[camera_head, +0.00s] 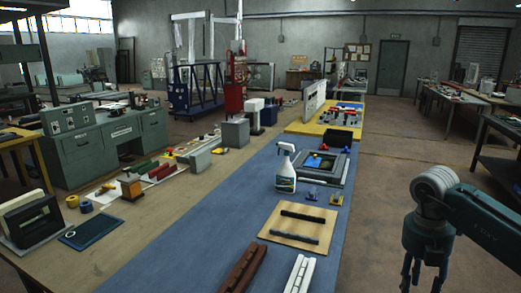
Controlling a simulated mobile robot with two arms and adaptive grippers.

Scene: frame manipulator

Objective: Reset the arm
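My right arm comes in from the right edge and bends downward beside the long table. My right gripper (425,276) hangs at the bottom right, over the floor to the right of the table. Its fingers point down and stand apart with a gap between them, and nothing shows between them. The bottom edge of the picture cuts off the fingertips. My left arm and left gripper are not in view.
The long table with a blue mat (225,225) holds a wooden board with two dark bars (298,227), a white spray bottle (286,168), a brown block (243,268) and a white block (299,274). Floor (390,165) right of the table is clear. More benches (480,100) stand farther right.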

